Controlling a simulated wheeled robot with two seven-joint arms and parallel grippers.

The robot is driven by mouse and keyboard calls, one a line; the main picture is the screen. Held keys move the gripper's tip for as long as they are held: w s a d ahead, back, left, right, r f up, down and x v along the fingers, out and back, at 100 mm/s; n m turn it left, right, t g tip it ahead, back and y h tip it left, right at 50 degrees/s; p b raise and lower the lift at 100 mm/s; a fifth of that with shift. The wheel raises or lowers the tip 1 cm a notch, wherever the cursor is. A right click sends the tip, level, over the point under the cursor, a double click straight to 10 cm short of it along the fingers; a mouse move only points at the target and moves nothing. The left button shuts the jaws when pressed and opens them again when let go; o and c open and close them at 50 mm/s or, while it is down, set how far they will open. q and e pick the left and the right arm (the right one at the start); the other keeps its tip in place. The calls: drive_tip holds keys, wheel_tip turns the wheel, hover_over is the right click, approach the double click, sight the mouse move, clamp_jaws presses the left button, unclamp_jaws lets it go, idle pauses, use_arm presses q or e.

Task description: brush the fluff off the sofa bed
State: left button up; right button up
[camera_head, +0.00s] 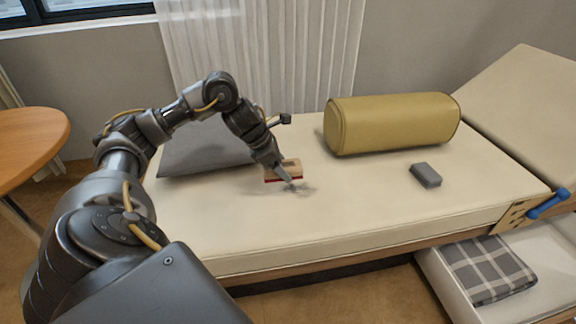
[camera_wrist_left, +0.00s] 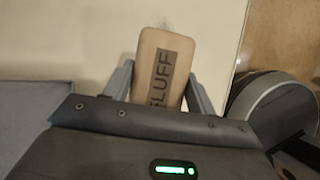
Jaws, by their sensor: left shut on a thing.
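The sofa bed (camera_head: 350,210) has a cream top. My left gripper (camera_head: 291,180) is low over its left middle part. It is shut on a wooden brush (camera_head: 270,171) with a red band along its lower edge. In the left wrist view the brush (camera_wrist_left: 163,52) sits between the two fingers (camera_wrist_left: 160,85), and its back carries a dark label with "FLUFF". Grey fluff (camera_head: 300,189) shows on the bed right by the gripper and brush. I cannot tell whether the brush touches the bed. My right gripper is not in view.
A grey cushion (camera_head: 205,147) lies left of the brush, a mustard bolster (camera_head: 392,123) behind right, and a small grey block (camera_head: 426,174) at right. An open drawer (camera_head: 450,283) with a checked cloth (camera_head: 488,268) juts out below. A round wooden table (camera_head: 30,140) stands left.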

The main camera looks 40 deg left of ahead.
use_arm(q)
drive_tip(key=s+d+r+m+g, duration=0.1)
drive_tip(key=d+r+m+g, duration=0.1)
drive_tip(key=d+m, duration=0.4)
drive_tip(key=s+d+r+m+g+p, duration=0.1)
drive_tip(key=s+d+r+m+g, duration=0.1)
drive_tip(key=d+m, duration=0.4)
drive_tip(key=s+d+r+m+g+h+p, duration=0.1)
drive_tip(key=d+r+m+g, duration=0.3)
drive_tip(key=d, duration=0.7)
drive_tip(key=m, duration=0.2)
drive_tip(key=shift+s+r+m+g, duration=0.2)
drive_tip(key=shift+s+m+g, duration=0.05)
drive_tip(key=shift+m+g, duration=0.05)
